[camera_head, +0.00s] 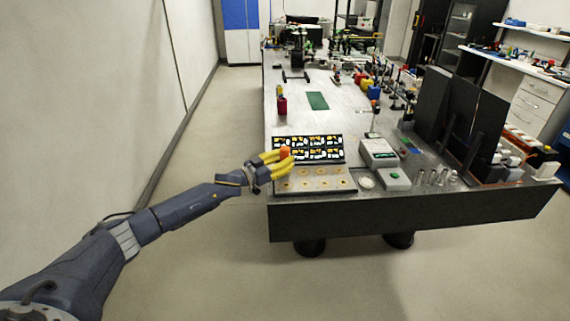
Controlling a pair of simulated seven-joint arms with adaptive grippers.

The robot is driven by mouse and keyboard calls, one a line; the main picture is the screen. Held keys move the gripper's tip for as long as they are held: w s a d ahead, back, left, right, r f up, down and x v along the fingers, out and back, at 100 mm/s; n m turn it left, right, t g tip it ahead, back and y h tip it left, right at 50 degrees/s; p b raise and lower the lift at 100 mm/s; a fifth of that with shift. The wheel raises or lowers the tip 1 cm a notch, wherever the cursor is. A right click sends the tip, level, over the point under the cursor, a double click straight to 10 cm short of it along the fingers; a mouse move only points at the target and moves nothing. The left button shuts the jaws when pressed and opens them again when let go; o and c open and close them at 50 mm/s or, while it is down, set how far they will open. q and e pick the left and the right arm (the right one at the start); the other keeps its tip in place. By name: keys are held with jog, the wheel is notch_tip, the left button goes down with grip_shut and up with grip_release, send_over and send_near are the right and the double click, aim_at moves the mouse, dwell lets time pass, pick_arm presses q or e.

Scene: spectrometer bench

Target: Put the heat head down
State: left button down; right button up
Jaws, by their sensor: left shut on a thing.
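My left gripper (283,158), with yellow fingers, reaches in from the left over the near left corner of the bench. It is shut on a small orange-red thing (285,152), which seems to be the heat head. The fingers hide part of it. It appears to be above or at the near edge of a dark panel with coloured patterns (322,151); I cannot tell whether it touches anything. My right gripper is not in view.
A plate with several round tan spots (332,185) lies at the bench's near left edge. A grey instrument (379,153), a small box with a green top (395,180) and a white dish (366,183) stand to the right.

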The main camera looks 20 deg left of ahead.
pick_arm(q)
jog(key=shift+f, duration=0.8)
jog(key=shift+f, duration=0.2)
jog(key=c, duration=1.1)
grip_release()
jog(key=shift+o, duration=0.2)
jog(key=shift+r, duration=0.1)
jog(key=v, duration=1.2)
